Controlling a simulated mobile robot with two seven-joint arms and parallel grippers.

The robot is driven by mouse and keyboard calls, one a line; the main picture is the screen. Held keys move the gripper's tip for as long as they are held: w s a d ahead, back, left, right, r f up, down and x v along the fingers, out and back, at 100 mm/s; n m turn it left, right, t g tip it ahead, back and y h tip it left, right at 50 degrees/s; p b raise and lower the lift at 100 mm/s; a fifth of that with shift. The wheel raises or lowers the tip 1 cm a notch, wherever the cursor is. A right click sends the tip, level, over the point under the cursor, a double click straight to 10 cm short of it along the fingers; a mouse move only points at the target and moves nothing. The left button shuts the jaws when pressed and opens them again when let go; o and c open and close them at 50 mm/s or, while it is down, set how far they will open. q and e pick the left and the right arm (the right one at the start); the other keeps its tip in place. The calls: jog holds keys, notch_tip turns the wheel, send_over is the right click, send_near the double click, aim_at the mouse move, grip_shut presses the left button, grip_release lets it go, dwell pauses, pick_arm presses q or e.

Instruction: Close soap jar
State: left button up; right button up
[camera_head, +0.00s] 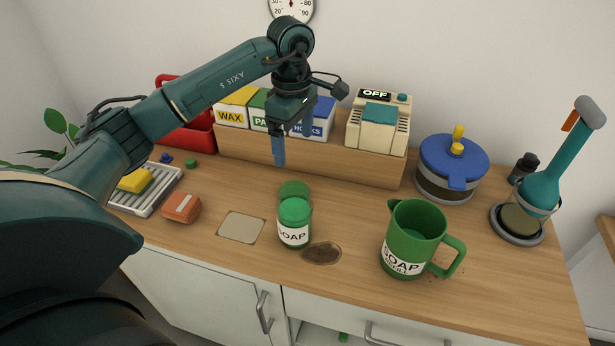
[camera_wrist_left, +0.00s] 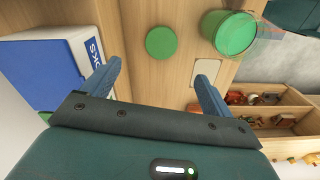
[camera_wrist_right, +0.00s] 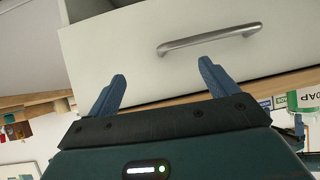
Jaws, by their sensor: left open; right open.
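The soap jar (camera_head: 294,232) stands upright on the wooden counter, with green contents and a white SOAP label. Its open top shows in the left wrist view (camera_wrist_left: 232,35). A round green lid (camera_wrist_left: 161,42) lies flat on the counter beside the jar. In the head view the lid (camera_head: 294,188) shows just behind the jar. My left gripper (camera_head: 284,150) is open and empty, above and behind the jar. In its wrist view the lid lies ahead of the spread fingers (camera_wrist_left: 157,88). My right gripper (camera_wrist_right: 160,78) is open and empty, facing a white drawer front.
A green soap refill jug (camera_head: 412,240) stands right of the jar. A dark stain (camera_head: 322,253) and a beige mat (camera_head: 242,227) flank the jar. A wooden riser (camera_head: 330,163) with boxes and a beige machine (camera_head: 378,125) stands behind. A blue-lidded pot (camera_head: 450,165) is farther right.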

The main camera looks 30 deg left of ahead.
pick_arm(q)
jog(key=p, duration=0.1)
send_over(292, 185)
jog(key=d, duration=0.1)
jog(key=f, duration=0.5)
jog(key=s+f, duration=0.1)
jog(key=f, duration=0.1)
jog(key=shift+d+f, duration=0.1)
jog(key=shift+f, duration=0.3)
notch_tip(292, 185, down, 5)
jog(key=shift+f+p, duration=0.1)
jog(key=shift+p, duration=0.65)
jog(key=shift+a, duration=0.2)
jog(key=c, duration=1)
